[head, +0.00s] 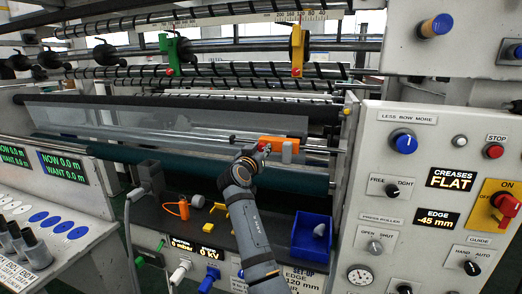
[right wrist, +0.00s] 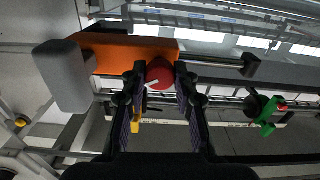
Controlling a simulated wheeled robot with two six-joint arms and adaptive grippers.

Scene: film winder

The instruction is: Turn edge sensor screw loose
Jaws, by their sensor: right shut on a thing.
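The orange edge sensor (head: 275,141) sits on a metal rail at the machine's front, with a grey block (head: 287,152) at its right end. In the right wrist view the orange body (right wrist: 110,54) and the grey block (right wrist: 62,77) show at upper left. The red round screw (right wrist: 159,72), with a white mark on its face, is at the orange body's edge. My right gripper (right wrist: 159,88) is shut on the screw, one finger on each side. In the head view my right gripper (head: 259,151) is at the sensor and mostly hides the screw. My left gripper is not in view.
A blue bin (head: 312,236) and yellow and orange (head: 178,208) items lie on the dark shelf below. The control panel (head: 405,205) stands at the right, reading creases flat and edge -45 mm. Green (head: 169,52) and yellow (head: 298,50) holders hang on upper bars.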

